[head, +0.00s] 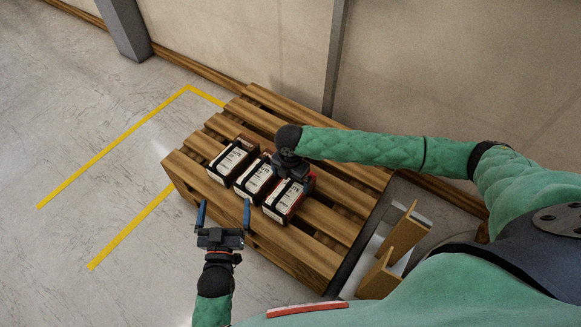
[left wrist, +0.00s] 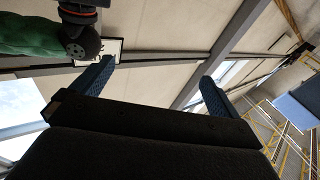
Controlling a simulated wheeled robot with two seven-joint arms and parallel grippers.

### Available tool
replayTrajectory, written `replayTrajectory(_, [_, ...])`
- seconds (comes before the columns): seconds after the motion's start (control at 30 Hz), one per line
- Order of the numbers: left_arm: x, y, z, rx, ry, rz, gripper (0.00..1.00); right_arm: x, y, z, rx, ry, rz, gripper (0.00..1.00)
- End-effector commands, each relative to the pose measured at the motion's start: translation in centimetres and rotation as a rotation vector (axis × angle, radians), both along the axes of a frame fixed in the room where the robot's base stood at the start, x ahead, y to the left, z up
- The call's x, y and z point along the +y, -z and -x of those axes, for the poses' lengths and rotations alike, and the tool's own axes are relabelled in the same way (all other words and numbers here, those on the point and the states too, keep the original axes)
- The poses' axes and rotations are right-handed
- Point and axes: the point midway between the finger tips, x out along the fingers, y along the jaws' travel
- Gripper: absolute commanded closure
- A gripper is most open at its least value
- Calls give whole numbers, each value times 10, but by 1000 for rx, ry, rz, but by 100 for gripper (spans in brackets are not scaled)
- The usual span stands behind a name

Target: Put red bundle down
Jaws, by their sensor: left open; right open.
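The red bundle (head: 283,205), a dark-framed pack with a white labelled top and red sides, rests on the wooden pallet (head: 330,217). It is the rightmost of three packs in a row. My right gripper (head: 297,179) is open at its far end, with the fingers partly hidden by the wrist. I cannot tell whether they touch it. My left gripper (head: 223,204) is open and empty, fingers up, in front of the pallet's near-left side. Its two blue fingers also show spread in the left wrist view (left wrist: 155,72), with nothing between them.
Two black-framed packs, the left one (head: 233,160) and the middle one (head: 254,180), stand close beside the red bundle. A wall (head: 430,70) with a grey post runs behind the pallet. Yellow lines (head: 115,147) mark the open floor at left. Wooden brackets (head: 405,236) stand at right.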

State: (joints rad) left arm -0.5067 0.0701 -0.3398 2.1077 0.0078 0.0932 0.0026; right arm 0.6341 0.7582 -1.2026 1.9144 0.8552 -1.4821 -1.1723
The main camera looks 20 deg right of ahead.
Motion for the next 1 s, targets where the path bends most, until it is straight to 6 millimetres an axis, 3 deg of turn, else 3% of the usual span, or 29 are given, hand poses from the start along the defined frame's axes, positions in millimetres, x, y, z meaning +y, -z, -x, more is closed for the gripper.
replayTrajectory(0.3, [-1,62,11,189,15,-43,0,0,-32,0,0,0,0,0])
replayTrajectory(0.5, [-1,91,20,276,21,-63,0,0,-47,0,0,0,-1,0])
replayTrajectory(0.7, [0,105,25,318,25,-72,0,0,-54,0,0,1,0,0])
replayTrajectory(1.0, [0,107,25,324,26,-73,0,0,-54,0,1,1,-1,0])
